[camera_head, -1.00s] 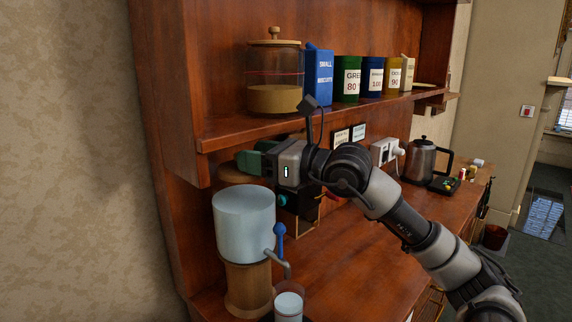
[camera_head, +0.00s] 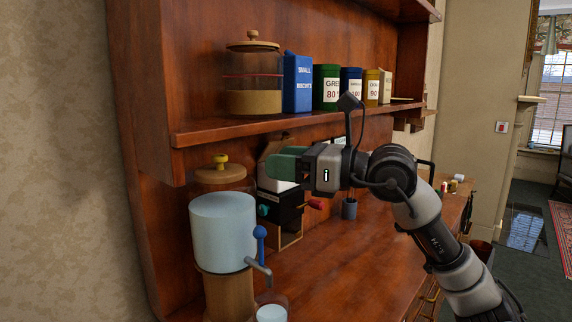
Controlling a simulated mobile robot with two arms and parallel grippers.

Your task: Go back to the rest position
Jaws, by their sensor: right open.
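My right gripper (camera_head: 288,163) is raised above the wooden counter (camera_head: 335,262), in front of the hutch's back panel and below its shelf. Its green fingers point left and it holds nothing that I can see. It is open. It is in front of a black and white box-like device (camera_head: 281,203) with a red lever. My right arm comes in from the lower right. My left gripper is not in view.
A dispenser with a blue tap (camera_head: 223,230) stands at the left, a glass (camera_head: 271,312) under its spout. The wooden shelf (camera_head: 200,132) above carries a glass jar (camera_head: 253,80), a blue box (camera_head: 297,84) and several tins. The counter's front middle is clear.

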